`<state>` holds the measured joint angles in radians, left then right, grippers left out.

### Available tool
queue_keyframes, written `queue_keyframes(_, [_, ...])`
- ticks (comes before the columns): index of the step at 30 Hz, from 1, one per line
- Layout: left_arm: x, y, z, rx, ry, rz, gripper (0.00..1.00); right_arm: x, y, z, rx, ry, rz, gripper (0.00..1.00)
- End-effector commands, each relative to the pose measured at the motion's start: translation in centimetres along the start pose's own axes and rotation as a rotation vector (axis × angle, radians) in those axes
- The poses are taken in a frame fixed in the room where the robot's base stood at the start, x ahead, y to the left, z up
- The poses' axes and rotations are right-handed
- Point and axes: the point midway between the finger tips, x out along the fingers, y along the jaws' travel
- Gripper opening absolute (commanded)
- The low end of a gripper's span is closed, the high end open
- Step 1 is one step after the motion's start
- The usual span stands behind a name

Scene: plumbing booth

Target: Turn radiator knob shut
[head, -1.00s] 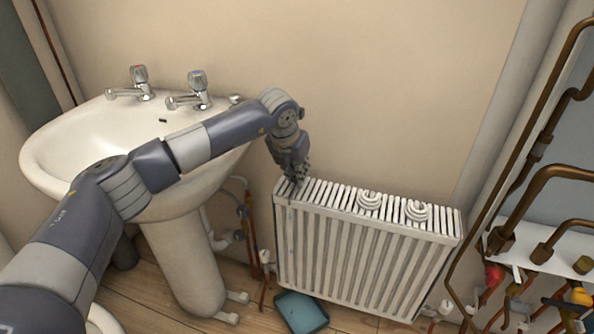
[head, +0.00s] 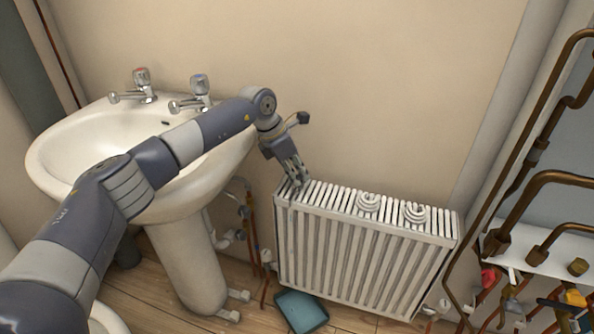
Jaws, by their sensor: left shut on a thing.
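The white ribbed radiator (head: 350,258) stands against the wall. My left gripper (head: 299,182) points down at the left end of its top. Its fingers are shut there on what appears to be the radiator knob, which they hide. Two white ridged round knobs (head: 369,203) (head: 414,212) sit further right on the radiator's top, clear of the gripper. My right gripper is not in view.
A white pedestal sink (head: 75,160) with two taps stands left, under my left arm. A teal tray (head: 302,310) lies on the floor by the radiator. Copper pipes (head: 535,185) and valves stand at the right. The wall above the radiator is clear.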

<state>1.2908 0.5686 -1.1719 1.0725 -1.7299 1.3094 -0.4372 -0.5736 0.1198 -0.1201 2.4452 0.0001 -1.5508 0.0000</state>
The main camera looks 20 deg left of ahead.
Motion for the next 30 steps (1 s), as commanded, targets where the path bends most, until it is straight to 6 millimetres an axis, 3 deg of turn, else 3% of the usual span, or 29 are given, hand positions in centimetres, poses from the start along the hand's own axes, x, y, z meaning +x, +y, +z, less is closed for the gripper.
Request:
queue_keyframes(8, [0.1,0.2,0.1,0.24,-0.001,-0.1,0.0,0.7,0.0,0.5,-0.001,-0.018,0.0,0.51])
queue_keyframes(11, [0.1,0.3,0.1,0.329,-0.001,-0.136,0.0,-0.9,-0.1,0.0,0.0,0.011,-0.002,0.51])
queue_keyframes(25, [0.1,0.4,0.2,0.598,0.0,-0.245,0.0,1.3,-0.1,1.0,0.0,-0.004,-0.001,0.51])
queue_keyframes(30, [0.1,0.4,0.2,0.647,0.001,-0.264,0.0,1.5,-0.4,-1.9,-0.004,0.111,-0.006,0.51])
